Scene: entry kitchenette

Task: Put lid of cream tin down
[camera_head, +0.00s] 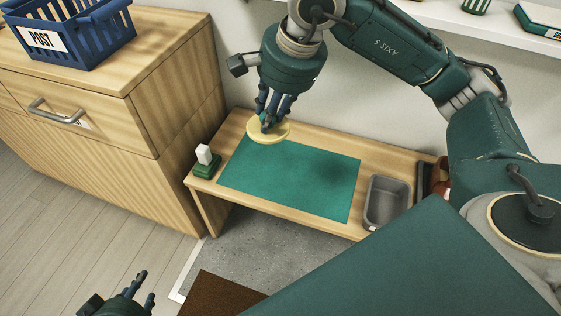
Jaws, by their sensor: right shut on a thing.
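The round, flat cream-coloured lid (281,133) is under my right gripper (268,122), at the back left corner of a green mat (290,180) on a low wooden bench. My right gripper is shut on the lid from above. The lid looks roughly level. I cannot tell whether it touches the mat or hangs just above it. No tin shows apart from the lid. My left gripper (146,289) is at the lower left, over the floor, with its fingers apart and nothing between them.
A green block with a white top (206,163) stands at the bench's left end. A grey tray (386,203) stands right of the mat. A wooden cabinet (170,110) with a blue basket (70,40) is at left. The mat's middle is clear.

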